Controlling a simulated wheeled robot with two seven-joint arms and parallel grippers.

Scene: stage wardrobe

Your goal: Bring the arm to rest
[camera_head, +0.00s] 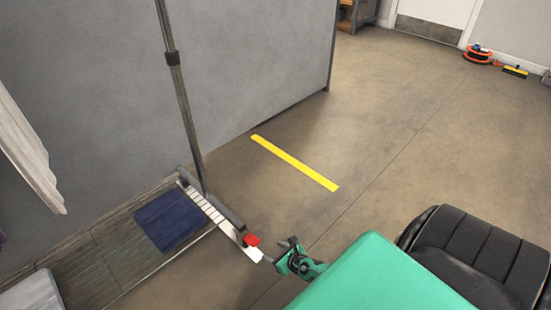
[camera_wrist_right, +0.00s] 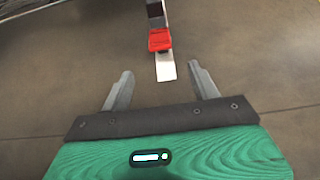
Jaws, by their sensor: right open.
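My right gripper (camera_head: 280,250) is at the lower middle of the head view, at the end of my green arm. In the right wrist view the gripper (camera_wrist_right: 160,72) has its two grey fingers spread wide with nothing between them that it holds. Beyond the fingertips is the end of a white strip (camera_wrist_right: 166,68) with a red piece (camera_wrist_right: 160,39) on it. The gripper appears apart from both; the exact gap is hard to judge. My left gripper is not in view.
A rack with a metal pole (camera_head: 181,95) and a slatted base (camera_head: 105,258) stands at left, with a dark blue mat (camera_head: 168,221) on it. A grey partition (camera_head: 255,60) is behind. A black ridged object (camera_head: 475,245) is at right. The floor around the yellow strip (camera_head: 295,163) is clear.

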